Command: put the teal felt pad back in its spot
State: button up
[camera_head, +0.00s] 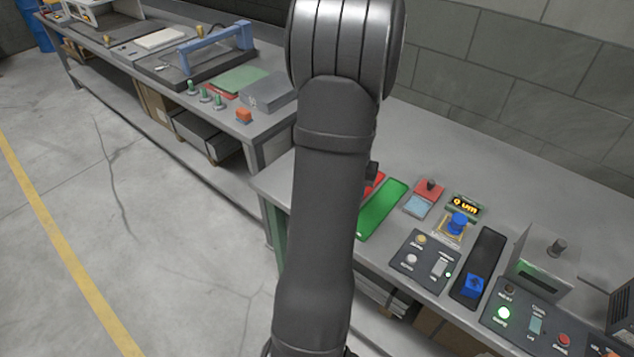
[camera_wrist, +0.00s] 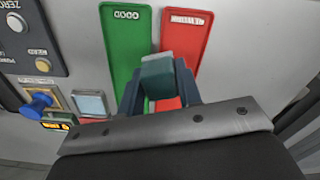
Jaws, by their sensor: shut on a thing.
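The teal felt pad (camera_wrist: 158,72) shows in the wrist view as a small grey-teal block. My gripper (camera_wrist: 158,88) is shut on it, with one dark finger on each side. The pad is over the gap between a green tray (camera_wrist: 126,50) and a red tray (camera_wrist: 186,45), overlapping the red one in the picture; its height above them is hard to tell. In the head view my arm hides the pad and most of the gripper. A pale blue square (camera_wrist: 90,104) lies left of my gripper; it also shows in the head view (camera_head: 418,205).
A blue knob (camera_head: 457,222), a red plate with a black knob (camera_head: 429,188) and control panels (camera_head: 425,255) crowd the bench right of the green tray. An upright grey plate (camera_head: 540,270) stands farther right. Bare bench (camera_head: 430,140) lies along the wall.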

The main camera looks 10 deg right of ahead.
aim_at(385, 240)
jog(key=s+d+r+m, duration=0.2)
jog(key=s+d+m, duration=0.2)
jog(key=s+d, duration=0.5)
jog(key=shift+s+a+f, duration=0.15)
jog(key=shift+a+f, duration=0.05)
jog(key=shift+f, duration=0.95)
jog(key=shift+s+a+f, duration=0.1)
jog(key=shift+a+f, duration=0.05)
jog(key=shift+f, duration=1.05)
jog(key=shift+s+a+f, duration=0.15)
jog(key=shift+a+f, duration=0.05)
jog(key=shift+f, duration=0.95)
jog(key=shift+f, duration=0.6)
jog(key=o, duration=1)
jog(key=shift+o, duration=0.2)
jog(key=shift+r, duration=0.1)
notch_tip(385, 240, up, 17)
jog(key=shift+r, duration=0.15)
jog(key=shift+a, duration=0.1)
